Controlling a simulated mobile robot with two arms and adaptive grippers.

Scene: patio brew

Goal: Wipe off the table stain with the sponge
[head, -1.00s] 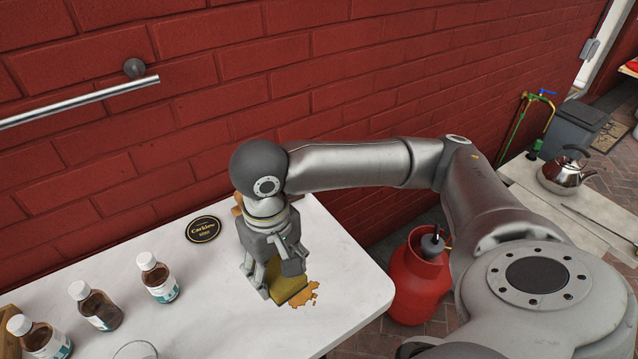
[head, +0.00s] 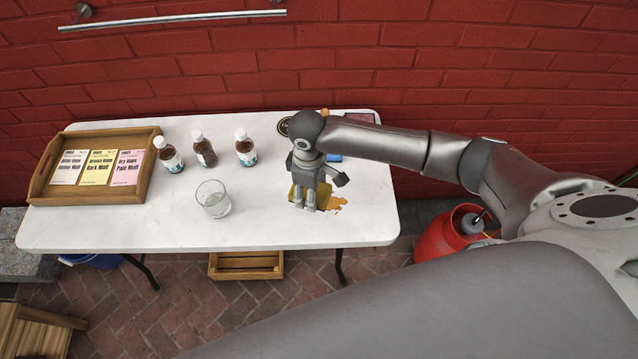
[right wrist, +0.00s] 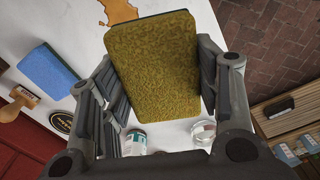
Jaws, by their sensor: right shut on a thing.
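My right gripper (head: 307,200) is shut on a yellow-green sponge (right wrist: 153,65) and points down at the right part of the white table (head: 262,228). In the head view the sponge (head: 325,196) shows partly behind the fingers. The orange-brown stain (head: 337,204) lies on the table just right of the sponge, which hides part of it from above. The stain (right wrist: 118,10) also shows past the sponge's edge in the right wrist view. I cannot tell whether the sponge touches the tabletop. My left gripper is not in view.
A blue block (right wrist: 48,72), a wooden-handled stamp (right wrist: 18,103) and a black round coaster (right wrist: 61,122) lie near the wall side. A glass (head: 213,199), three brown bottles (head: 203,150) and a wooden tray (head: 148,170) stand left. A red gas cylinder (head: 437,238) stands right of the table.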

